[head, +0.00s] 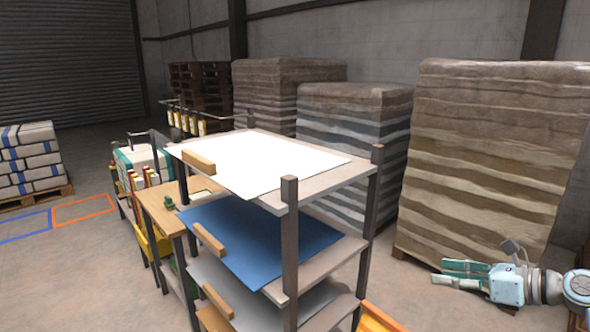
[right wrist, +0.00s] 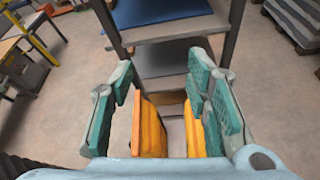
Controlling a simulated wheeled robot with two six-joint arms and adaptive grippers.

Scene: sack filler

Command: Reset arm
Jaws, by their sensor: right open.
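My right gripper (head: 443,272) is at the lower right of the head view, to the right of the shelf rack and in front of the large wrapped stack. Its green-padded fingers are spread apart. In the right wrist view the open fingers (right wrist: 163,78) point toward the rack, with nothing seen clamped between them. Orange-yellow parts (right wrist: 152,128) show between and beyond the fingers; whether they touch the pads I cannot tell. My left gripper is not in view.
The shelf rack (head: 290,230) holds a white sheet (head: 265,165), a blue sheet (head: 255,238) and wooden blocks (head: 198,161). A wrapped stack (head: 490,150) stands behind my right arm. An orange item (head: 380,318) is low beside the rack. Bagged sacks (head: 28,160) sit far left.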

